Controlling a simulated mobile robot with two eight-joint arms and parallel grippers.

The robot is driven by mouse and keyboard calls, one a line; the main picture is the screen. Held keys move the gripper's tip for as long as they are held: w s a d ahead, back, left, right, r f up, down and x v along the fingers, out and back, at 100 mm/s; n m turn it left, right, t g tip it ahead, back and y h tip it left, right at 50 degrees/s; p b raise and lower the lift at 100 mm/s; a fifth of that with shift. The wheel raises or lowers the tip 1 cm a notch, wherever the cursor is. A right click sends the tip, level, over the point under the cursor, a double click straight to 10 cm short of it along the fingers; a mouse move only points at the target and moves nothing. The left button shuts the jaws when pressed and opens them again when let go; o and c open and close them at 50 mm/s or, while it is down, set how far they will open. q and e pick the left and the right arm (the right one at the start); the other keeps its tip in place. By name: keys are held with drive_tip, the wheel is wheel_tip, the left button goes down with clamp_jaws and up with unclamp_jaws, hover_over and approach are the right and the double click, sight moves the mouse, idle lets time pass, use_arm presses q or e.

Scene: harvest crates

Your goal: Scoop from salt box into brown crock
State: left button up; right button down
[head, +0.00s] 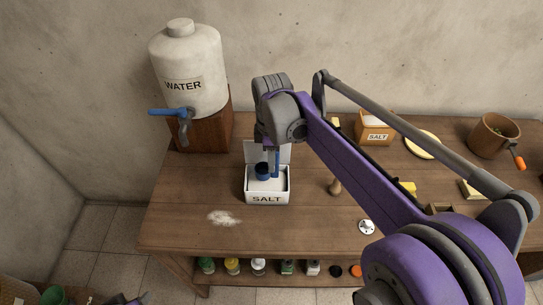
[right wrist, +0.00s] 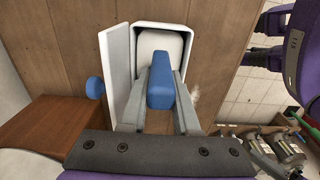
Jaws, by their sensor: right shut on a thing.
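The white salt box (head: 267,198) stands on the table with its lid (head: 258,150) up. A blue scoop (head: 262,171) is in the box, its round cup at the white salt (head: 278,184). My right gripper (head: 272,157) points down over the box, shut on the scoop's handle. In the right wrist view, the blue handle (right wrist: 160,80) is between both fingers (right wrist: 160,100), with the salt box (right wrist: 162,28) behind it. A brown pot (head: 490,138), perhaps the crock, stands at the far right with an orange-handled thing at its side. Only a purple and grey part, perhaps my left gripper (head: 133,299), shows at the bottom edge.
A water jug (head: 187,70) with a blue tap stands on a wooden block (head: 205,130) at the left. Spilled white grains (head: 223,218) lie in front. A second, orange salt box (head: 375,130), a wooden pestle-like thing (head: 335,186) and a white disc (head: 367,227) are to the right.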

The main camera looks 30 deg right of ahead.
use_arm(q)
drive_tip(key=shift+w, duration=0.1)
use_arm(e)
drive_tip(key=shift+w+f, duration=0.1)
drive_tip(key=shift+f+b, duration=1.1)
drive_tip(key=shift+f, duration=0.9)
drive_tip(key=shift+r+p, duration=2.3)
drive_tip(key=shift+r, duration=1.7)
use_arm(q)
drive_tip(key=r, duration=0.1)
drive_tip(key=w+r, duration=0.1)
drive_tip(key=r, duration=0.1)
drive_tip(key=shift+w, duration=0.15)
use_arm(e)
drive_tip(key=shift+f, duration=0.1)
